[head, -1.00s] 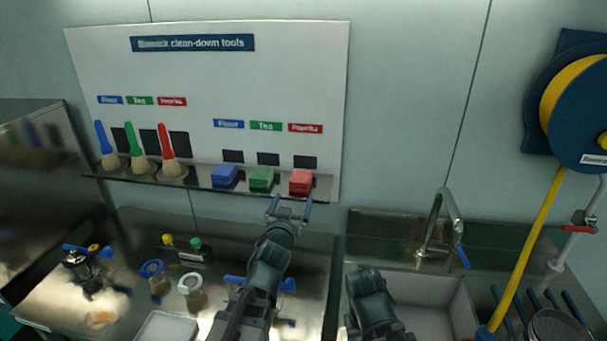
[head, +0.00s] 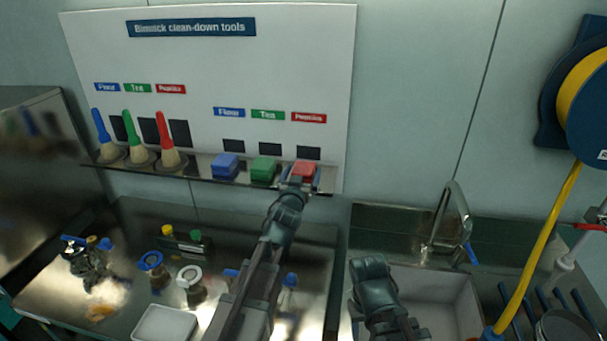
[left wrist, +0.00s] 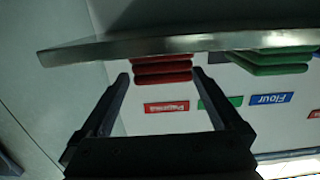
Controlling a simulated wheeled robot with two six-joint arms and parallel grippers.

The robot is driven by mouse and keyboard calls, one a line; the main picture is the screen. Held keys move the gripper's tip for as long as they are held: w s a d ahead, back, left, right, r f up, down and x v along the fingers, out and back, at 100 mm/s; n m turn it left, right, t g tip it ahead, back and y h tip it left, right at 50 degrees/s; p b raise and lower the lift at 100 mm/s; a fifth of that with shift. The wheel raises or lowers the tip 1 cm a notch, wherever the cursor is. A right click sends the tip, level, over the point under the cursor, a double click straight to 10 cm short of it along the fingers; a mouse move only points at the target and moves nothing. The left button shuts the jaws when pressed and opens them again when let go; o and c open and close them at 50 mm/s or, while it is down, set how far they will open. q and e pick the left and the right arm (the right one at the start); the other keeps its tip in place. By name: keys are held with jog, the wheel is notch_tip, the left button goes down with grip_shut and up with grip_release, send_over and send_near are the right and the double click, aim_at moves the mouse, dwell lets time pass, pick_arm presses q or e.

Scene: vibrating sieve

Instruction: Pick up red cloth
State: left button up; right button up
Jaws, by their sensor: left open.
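The red cloth (head: 305,168) is a folded stack at the right end of the wall shelf, below the red Paprika label. My left gripper (head: 301,183) is at the shelf's front edge, right at the cloth, and partly covers it. In the left wrist view, which is upside down, the red cloth (left wrist: 162,68) lies between the two spread fingertips of the open left gripper (left wrist: 161,77). I cannot tell whether the fingers touch it.
The metal shelf (head: 205,178) also carries a green cloth (head: 264,170), a blue cloth (head: 225,167) and three brushes. Below are a steel counter with jars and a tray (head: 164,323). A sink (head: 440,295) with a tap is at right, beside a yellow hose (head: 540,240).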

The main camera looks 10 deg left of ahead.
aim_at(306, 162)
pick_arm(q)
jog(key=shift+w+a+f+b, duration=0.1)
jog(key=shift+w+f+b, duration=0.1)
jog(key=shift+w, duration=1.45)
jog(key=shift+w+a+f+b, duration=0.1)
jog(key=shift+w+f+b, duration=0.1)
jog(key=shift+w, duration=1.45)
jog(key=c, duration=1.2)
jog(key=shift+o, duration=0.2)
jog(key=shift+r, duration=0.1)
